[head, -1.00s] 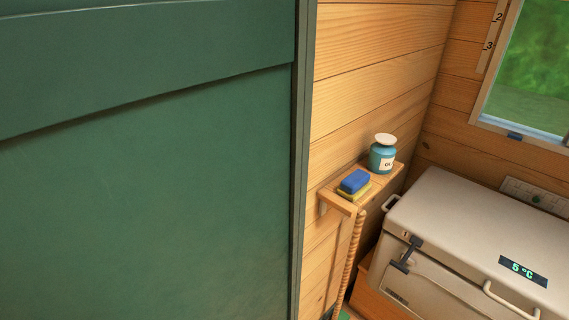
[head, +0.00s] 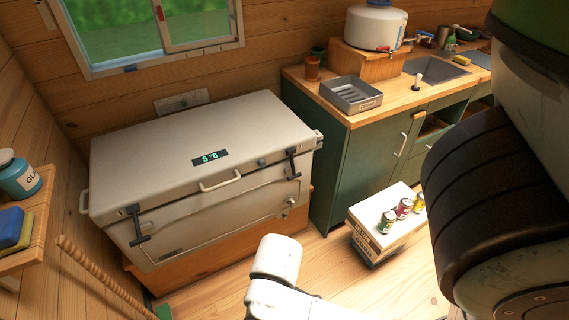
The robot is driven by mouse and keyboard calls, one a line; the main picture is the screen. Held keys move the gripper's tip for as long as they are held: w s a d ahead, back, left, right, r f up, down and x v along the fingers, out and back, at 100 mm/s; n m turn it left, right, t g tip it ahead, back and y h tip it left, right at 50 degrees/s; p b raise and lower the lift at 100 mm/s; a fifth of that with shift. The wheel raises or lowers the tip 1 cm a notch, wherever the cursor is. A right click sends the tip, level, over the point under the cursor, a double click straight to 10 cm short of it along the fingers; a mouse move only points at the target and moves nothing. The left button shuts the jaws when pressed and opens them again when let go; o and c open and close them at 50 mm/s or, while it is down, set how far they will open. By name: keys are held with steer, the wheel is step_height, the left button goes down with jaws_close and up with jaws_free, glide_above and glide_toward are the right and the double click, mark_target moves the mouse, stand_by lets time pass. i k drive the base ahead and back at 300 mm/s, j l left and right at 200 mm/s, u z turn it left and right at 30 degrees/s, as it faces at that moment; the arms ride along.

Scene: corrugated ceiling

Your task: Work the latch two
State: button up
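A pale chest cooler (head: 150,165) stands below the window, with its lid down and a display reading 5 °C. A dark latch (head: 138,226) hangs on the left of its front. A second dark latch (head: 293,164) is on the right of its front. Both levers appear to hang down over the lid seam; I cannot tell whether they are fastened. I cannot read a number by the right latch. White and dark parts of my own arm show at the lower middle and right, but my gripper is not in view.
A green counter (head: 348,160) with a sink stands right of the cooler. A low white-topped box (head: 365,212) with several cans stands on the floor before it. A shelf (head: 38,225) with a jar and sponge is at left.

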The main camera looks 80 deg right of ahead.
mark_target(290, 152)
steer(key=z, duration=1.55)
